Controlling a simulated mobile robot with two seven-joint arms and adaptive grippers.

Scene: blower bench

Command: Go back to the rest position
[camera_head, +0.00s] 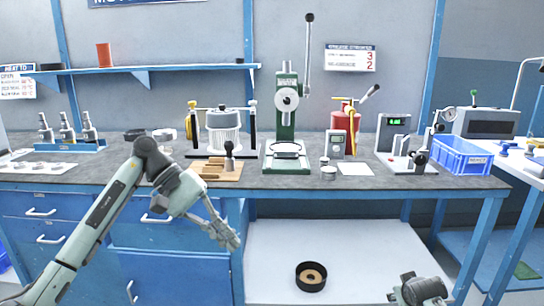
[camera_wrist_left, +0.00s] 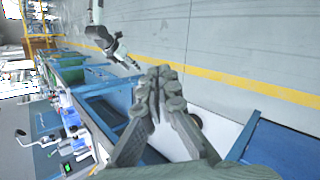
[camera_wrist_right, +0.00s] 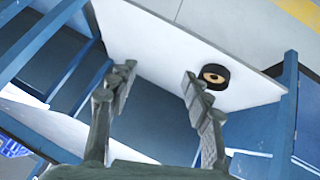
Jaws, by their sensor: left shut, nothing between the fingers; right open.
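My left gripper (camera_head: 229,238) hangs in front of the bench, before the blue drawers, in the head view. Its fingers are together and empty, as the left wrist view (camera_wrist_left: 158,90) also shows. My right gripper is mostly below the frame in the head view; only part of its wrist (camera_head: 422,290) shows at the bottom right. In the right wrist view its two fingers (camera_wrist_right: 158,90) are spread apart with nothing between them. Both grippers are clear of the benchtop and touch nothing visible.
The grey benchtop (camera_head: 340,186) holds a green press (camera_head: 286,120), a white ribbed part in a fixture (camera_head: 223,135), gauges and a blue bin (camera_head: 460,156). A black ring with a tan centre (camera_head: 311,276) lies on the white lower shelf (camera_head: 270,245). Blue bench legs stand nearby.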

